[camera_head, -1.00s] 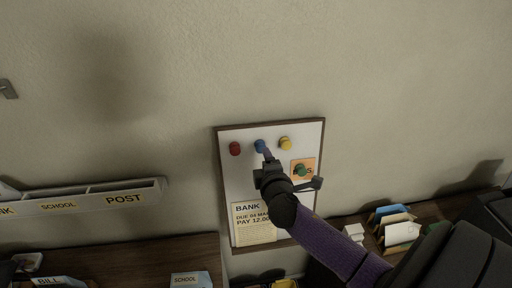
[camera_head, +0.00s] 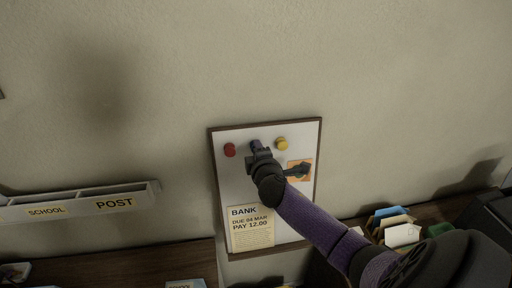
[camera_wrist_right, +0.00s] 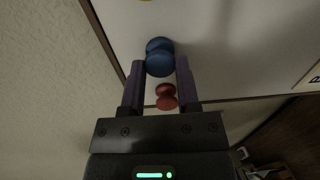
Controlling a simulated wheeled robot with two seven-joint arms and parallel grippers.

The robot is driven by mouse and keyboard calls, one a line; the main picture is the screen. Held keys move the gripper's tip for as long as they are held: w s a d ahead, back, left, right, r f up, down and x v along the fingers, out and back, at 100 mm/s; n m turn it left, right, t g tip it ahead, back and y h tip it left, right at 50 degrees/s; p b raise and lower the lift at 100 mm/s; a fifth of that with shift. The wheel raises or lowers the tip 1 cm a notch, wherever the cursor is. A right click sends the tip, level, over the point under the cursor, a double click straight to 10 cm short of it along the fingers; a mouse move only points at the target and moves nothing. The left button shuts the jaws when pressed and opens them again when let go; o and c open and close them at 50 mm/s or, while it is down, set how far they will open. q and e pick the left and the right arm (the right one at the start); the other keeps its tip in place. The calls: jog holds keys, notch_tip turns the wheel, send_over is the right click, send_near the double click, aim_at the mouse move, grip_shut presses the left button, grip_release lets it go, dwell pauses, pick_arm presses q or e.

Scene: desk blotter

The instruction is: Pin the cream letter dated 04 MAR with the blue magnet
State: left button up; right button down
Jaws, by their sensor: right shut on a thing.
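The cream letter (camera_head: 250,230), reading BANK, DUE 04 MAR, PAY 12.00, stands upright against the lower left of the white board (camera_head: 285,220). The blue magnet (camera_wrist_right: 159,57) is near the board's top, between the red and yellow magnets. My right gripper (camera_wrist_right: 160,75) is shut on the blue magnet, one finger on each side. In the head view the gripper (camera_head: 257,150) mostly hides this magnet. The magnet appears at the board's face; I cannot tell if it touches. My left gripper is not in view.
A red magnet (camera_head: 230,150) and a yellow magnet (camera_head: 281,143) sit on either side. An orange note (camera_head: 304,178) is partly hidden by my right gripper. A wall rack (camera_head: 80,204) with SCHOOL and POST labels is at left. Several cards (camera_head: 402,235) stand on the desk at right.

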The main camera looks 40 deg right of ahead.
pick_arm(q)
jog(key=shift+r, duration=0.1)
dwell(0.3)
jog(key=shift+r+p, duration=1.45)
jog(key=shift+p, duration=0.1)
pick_arm(e)
jog(key=shift+v, duration=2.5)
